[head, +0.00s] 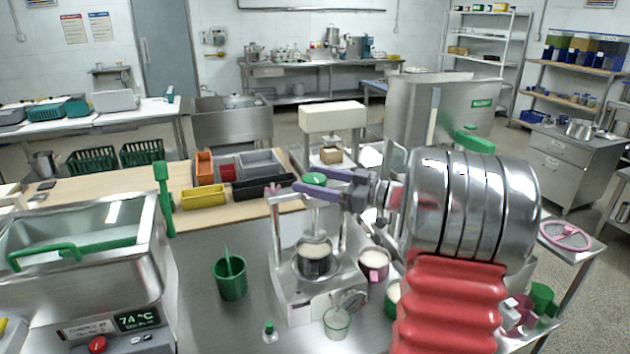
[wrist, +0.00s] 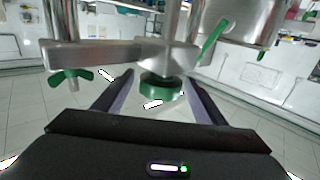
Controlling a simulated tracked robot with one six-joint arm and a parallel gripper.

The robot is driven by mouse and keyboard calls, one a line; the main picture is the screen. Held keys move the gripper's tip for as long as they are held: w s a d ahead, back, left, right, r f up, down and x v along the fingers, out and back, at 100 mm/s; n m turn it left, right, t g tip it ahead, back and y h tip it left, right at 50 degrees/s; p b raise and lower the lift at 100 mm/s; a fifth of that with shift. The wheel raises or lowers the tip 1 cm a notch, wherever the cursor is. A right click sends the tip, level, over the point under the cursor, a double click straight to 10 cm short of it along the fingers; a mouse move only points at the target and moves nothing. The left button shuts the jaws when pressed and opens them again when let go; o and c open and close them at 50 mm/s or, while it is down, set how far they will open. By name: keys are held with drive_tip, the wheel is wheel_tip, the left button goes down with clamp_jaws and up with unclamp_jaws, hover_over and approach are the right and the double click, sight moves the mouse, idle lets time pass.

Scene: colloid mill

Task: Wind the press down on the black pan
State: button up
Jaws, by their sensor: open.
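The press (head: 283,285) is a pale metal frame on the steel worktop, with an upright spindle and a green knob (head: 314,179) on top. A dark pan (head: 316,266) with white contents sits low in the frame, under the spindle; whether the press plate touches the contents is unclear. My gripper (head: 310,180) is open at the knob's height, its purple fingers on either side of it. In the wrist view the green knob (wrist: 162,89) lies between the spread fingers, with no clear contact. A green wing nut (wrist: 71,77) hangs from the press crossbar.
A pink cup (head: 374,263) and a green cup (head: 393,292) stand right of the press, near my arm. A green holder (head: 230,278) is left; coloured bins (head: 203,197) are behind.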

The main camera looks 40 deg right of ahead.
drive_tip(key=shift+c, duration=0.2)
drive_tip(key=c, duration=1)
drive_tip(key=shift+m+h, duration=0.4)
drive_tip(key=shift+a+m+t+h, duration=0.1)
drive_tip(key=shift+m+t+h, duration=0.6)
drive_tip(key=shift+h, duration=0.65)
drive_tip(key=shift+m+t+h, duration=0.4)
drive_tip(key=shift+m+h, duration=0.6)
drive_tip(key=shift+h, duration=0.35)
drive_tip(key=shift+m+h, duration=1.1)
drive_tip(key=shift+h, duration=0.6)
drive_tip(key=shift+m+h, duration=1.1)
drive_tip(key=shift+h, duration=0.6)
drive_tip(key=shift+m+g+h, duration=0.3)
drive_tip(key=shift+m+h, duration=0.1)
drive_tip(key=shift+h, duration=0.2)
drive_tip(key=o, duration=1)
drive_tip(key=shift+o, duration=0.2)
drive_tip(key=shift+s, duration=0.15)
